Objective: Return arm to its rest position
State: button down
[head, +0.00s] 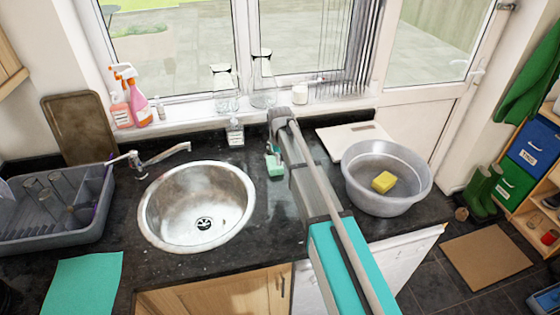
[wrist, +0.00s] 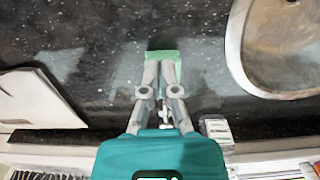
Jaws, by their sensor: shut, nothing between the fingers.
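My arm reaches from the lower right over the dark granite counter (head: 110,215) in the head view. My gripper (wrist: 160,62) points down in the wrist view, its two grey fingers close together and empty. In the head view it is small and partly hidden beside the arm (head: 318,190). A pale green block, perhaps a sponge (wrist: 164,52), lies on the counter just beyond and under the fingertips. It also shows in the head view (head: 274,166). I cannot tell whether the fingertips touch it.
A round steel sink (head: 165,215) lies left of the arm. A grey basin (head: 410,195) with a yellow sponge (head: 383,181) stands right, before a white board (head: 345,134). A soap bottle (head: 235,132), window sill glasses (head: 224,95) and a dish rack (head: 90,215) are around.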

jog(key=s+d+m, duration=0.1)
jog(key=s+d, duration=0.9)
jog(key=s, duration=0.2)
jog(key=s+d+m, duration=0.2)
jog(key=s+d, duration=0.8)
jog(key=s, duration=0.3)
jog(key=shift+s+d, duration=0.25)
jog(key=shift+d, duration=0.05)
